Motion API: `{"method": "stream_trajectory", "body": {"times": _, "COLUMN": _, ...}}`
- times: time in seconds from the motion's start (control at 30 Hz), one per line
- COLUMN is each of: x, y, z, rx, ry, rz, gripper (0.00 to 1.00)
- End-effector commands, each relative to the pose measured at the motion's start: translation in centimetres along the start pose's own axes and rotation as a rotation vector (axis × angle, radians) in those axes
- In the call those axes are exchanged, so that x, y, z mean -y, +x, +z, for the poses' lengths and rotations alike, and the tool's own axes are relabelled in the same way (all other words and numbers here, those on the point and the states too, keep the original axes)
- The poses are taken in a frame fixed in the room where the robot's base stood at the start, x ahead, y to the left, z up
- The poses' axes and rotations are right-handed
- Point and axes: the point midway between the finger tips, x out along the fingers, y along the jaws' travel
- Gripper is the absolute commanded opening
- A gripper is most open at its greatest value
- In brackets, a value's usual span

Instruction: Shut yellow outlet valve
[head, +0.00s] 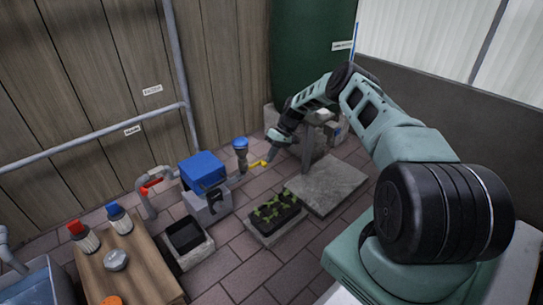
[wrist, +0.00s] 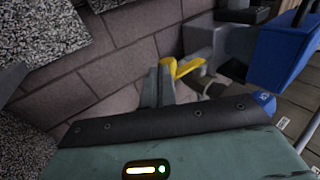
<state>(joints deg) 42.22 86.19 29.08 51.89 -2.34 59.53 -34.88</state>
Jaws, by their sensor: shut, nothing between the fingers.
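The yellow outlet valve handle (head: 259,164) is on the pipe to the right of the blue-topped pump box (head: 203,168). In the wrist view the yellow handle (wrist: 186,69) is a bent lever just beyond and right of the fingertips. My gripper (head: 267,159) is beside the handle in the head view. In the wrist view my gripper (wrist: 161,72) has its fingers together with nothing held between them. The fingertips look very close to the lever's near end; I cannot tell if they touch. The valve body is partly hidden.
A planter (head: 275,219) with seedlings and a grey slab (head: 326,184) lie near the arm. A blue-capped fitting (head: 240,146) stands behind the valve. A red valve handle (head: 152,186) is further left. A wooden table (head: 147,270) holds bottles. Brick floor is partly clear.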

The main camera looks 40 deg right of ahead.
Motion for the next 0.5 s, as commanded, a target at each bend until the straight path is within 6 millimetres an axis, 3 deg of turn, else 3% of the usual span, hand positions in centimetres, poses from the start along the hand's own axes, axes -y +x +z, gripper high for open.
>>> {"method": "stream_trajectory", "body": {"times": 0.03, "x": 0.7, "y": 1.1, "z": 0.2, "rx": 0.009, "ry": -0.002, "rz": -0.01, "gripper": 0.0}}
{"method": "stream_trajectory", "body": {"times": 0.27, "x": 1.3, "y": 1.8, "z": 0.2, "rx": 0.012, "ry": -0.003, "rz": -0.017, "gripper": 0.0}}
{"method": "stream_trajectory", "body": {"times": 0.37, "x": 1.4, "y": 0.9, "z": 0.2, "rx": 0.011, "ry": -0.003, "rz": -0.018, "gripper": 0.0}}
{"method": "stream_trajectory", "body": {"times": 0.5, "x": 1.4, "y": -1.8, "z": 0.1, "rx": 0.008, "ry": -0.001, "rz": -0.016, "gripper": 0.0}}
